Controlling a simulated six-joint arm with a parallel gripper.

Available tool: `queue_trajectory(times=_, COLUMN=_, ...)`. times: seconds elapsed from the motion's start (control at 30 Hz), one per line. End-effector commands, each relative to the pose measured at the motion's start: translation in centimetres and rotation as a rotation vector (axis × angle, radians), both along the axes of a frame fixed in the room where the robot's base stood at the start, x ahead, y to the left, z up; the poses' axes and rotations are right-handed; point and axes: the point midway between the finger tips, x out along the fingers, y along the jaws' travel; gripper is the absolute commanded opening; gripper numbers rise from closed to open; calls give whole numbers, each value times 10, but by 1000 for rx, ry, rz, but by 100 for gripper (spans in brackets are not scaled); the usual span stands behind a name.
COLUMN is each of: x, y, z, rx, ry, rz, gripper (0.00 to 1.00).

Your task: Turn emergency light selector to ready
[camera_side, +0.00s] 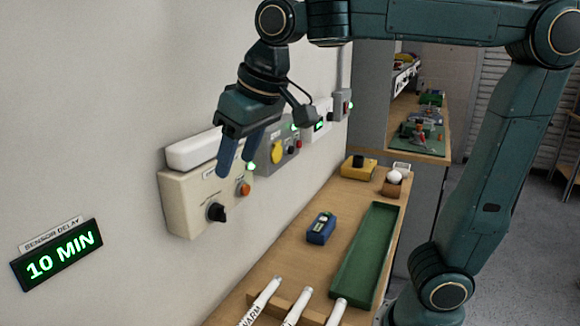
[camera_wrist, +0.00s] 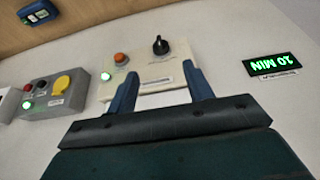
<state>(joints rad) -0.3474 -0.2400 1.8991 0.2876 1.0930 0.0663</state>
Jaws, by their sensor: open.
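The emergency light unit is a cream wall box (camera_side: 185,205) with a white lamp bar (camera_side: 195,149) along its top. Its black selector knob (camera_side: 216,212) sits low on the front, with an orange button (camera_side: 243,189) to its right and a lit green lamp beside that. In the wrist view, which is upside down, the knob (camera_wrist: 160,45) shows beyond the fingers, near the orange button (camera_wrist: 120,58). My gripper (camera_side: 238,168) is open and empty, in front of the upper part of the box, above the knob and apart from it. The knob's small markings are unreadable.
A grey box (camera_side: 277,155) with a yellow cover is on the wall to the right. A "10 MIN" display (camera_side: 57,256) hangs to the left. Below, the bench holds a blue meter (camera_side: 321,228), a green tray (camera_side: 344,290), white tubes (camera_side: 297,306) and a yellow box (camera_side: 358,167).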

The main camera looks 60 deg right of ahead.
Motion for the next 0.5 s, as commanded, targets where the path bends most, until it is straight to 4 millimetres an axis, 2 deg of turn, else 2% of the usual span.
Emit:
queue_trajectory(times=0.2, x=-7, y=0, z=18, rx=-1, ry=-1, rz=2, gripper=51)
queue_trajectory(times=0.5, x=-9, y=0, z=22, rx=0, ry=0, rz=1, gripper=51)
